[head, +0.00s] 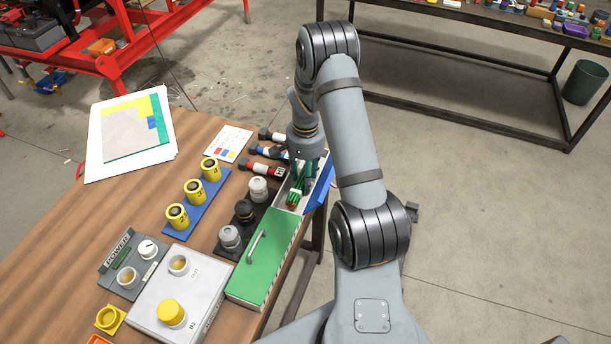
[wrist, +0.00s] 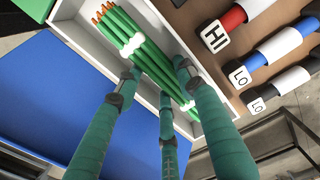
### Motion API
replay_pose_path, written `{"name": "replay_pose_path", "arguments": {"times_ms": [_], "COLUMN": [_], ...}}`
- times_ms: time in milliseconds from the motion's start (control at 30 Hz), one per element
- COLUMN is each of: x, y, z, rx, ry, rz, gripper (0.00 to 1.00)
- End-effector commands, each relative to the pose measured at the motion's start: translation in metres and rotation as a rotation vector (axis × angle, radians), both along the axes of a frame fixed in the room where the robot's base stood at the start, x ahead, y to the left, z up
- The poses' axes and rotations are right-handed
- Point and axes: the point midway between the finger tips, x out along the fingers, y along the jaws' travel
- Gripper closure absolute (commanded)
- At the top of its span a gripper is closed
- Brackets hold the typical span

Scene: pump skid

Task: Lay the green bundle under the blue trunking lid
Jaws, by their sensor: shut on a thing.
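The green bundle (head: 294,196), with copper-coloured ends and white ties, is also in the wrist view (wrist: 145,50). My gripper (wrist: 152,84) is shut on it, with teal fingers on both sides. The bundle lies at a slant over or in the white trunking (wrist: 88,38); I cannot tell whether it touches the floor. The blue trunking lid (head: 320,192) stands open, folded out over the right side in the head view; it fills the left of the wrist view (wrist: 50,90). My gripper (head: 303,172) partly hides the bundle's far end.
The green lid (head: 262,262) with a handle covers the near trunking section. Cables marked HI (wrist: 214,36) and LO (wrist: 240,75) lie beside the trunking. Grey glands (head: 229,237) and yellow numbered caps (head: 194,190) stand left of it. Open floor lies to the right.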

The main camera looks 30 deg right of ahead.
Motion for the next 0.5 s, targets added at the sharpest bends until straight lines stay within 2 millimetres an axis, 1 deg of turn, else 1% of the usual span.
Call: {"name": "replay_pose_path", "arguments": {"times_ms": [133, 433, 467, 500], "x": [0.0001, 0.0002, 0.0002, 0.0002], "y": [0.0001, 0.0001, 0.0001, 0.0001], "z": [-0.0055, -0.0056, -0.0056, -0.0056], "rx": [0.0, 0.0, 0.0, 0.0], "ry": [0.0, 0.0, 0.0, 0.0], "rz": [0.0, 0.0, 0.0, 0.0], "gripper": [0.83, 0.83, 0.61, 0.59]}}
